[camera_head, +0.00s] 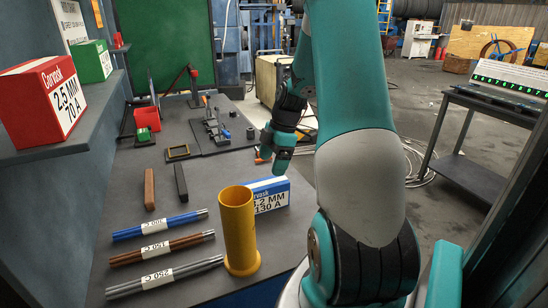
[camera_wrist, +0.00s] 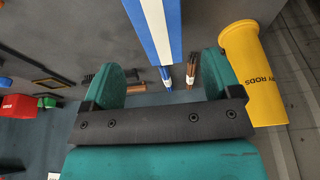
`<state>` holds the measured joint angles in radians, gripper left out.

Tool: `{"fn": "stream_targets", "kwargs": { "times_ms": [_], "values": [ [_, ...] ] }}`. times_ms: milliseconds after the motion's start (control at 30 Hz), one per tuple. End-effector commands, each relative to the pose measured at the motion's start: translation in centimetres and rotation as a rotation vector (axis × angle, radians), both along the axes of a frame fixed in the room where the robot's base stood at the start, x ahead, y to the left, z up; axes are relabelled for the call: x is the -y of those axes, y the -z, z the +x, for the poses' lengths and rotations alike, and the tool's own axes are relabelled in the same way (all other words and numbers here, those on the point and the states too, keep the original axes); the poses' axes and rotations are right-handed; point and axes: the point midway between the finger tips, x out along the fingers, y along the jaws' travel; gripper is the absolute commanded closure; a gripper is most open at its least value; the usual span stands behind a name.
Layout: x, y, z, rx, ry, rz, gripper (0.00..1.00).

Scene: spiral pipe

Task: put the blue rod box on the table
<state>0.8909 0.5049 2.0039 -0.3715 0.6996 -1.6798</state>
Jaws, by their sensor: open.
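The blue and white rod box (camera_head: 268,193), marked 3.2 MM 130 A, rests on the grey table (camera_head: 215,178) behind and right of the yellow tube. Its lower left part is hidden by the tube. My gripper (camera_head: 270,157) is above and behind the box in the head view. In the wrist view the gripper (camera_wrist: 160,72) is open, with its two green fingers apart. The blue box (camera_wrist: 165,30) shows at the top, in line with the gap between them. I cannot tell whether its end is between the fingers. I see no grip on it.
A yellow tube (camera_head: 239,232) stands upright close to the box. Blue, brown and grey rod bundles (camera_head: 160,248) lie at the front left. Red (camera_head: 42,100) and green (camera_head: 91,62) boxes sit on the left shelf (camera_head: 87,128). Fixtures (camera_head: 212,130) stand at the back.

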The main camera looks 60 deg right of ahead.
Motion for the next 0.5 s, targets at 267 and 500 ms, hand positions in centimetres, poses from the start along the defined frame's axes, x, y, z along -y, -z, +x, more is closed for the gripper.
{"fn": "stream_targets", "kwargs": {
  "times_ms": [267,500],
  "values": [
    [0.5,-1.9,-0.3,-0.001,0.001,0.001,0.16],
    [-6.3,-4.5,2.1,-0.022,0.027,0.014,0.16]
  ]
}}
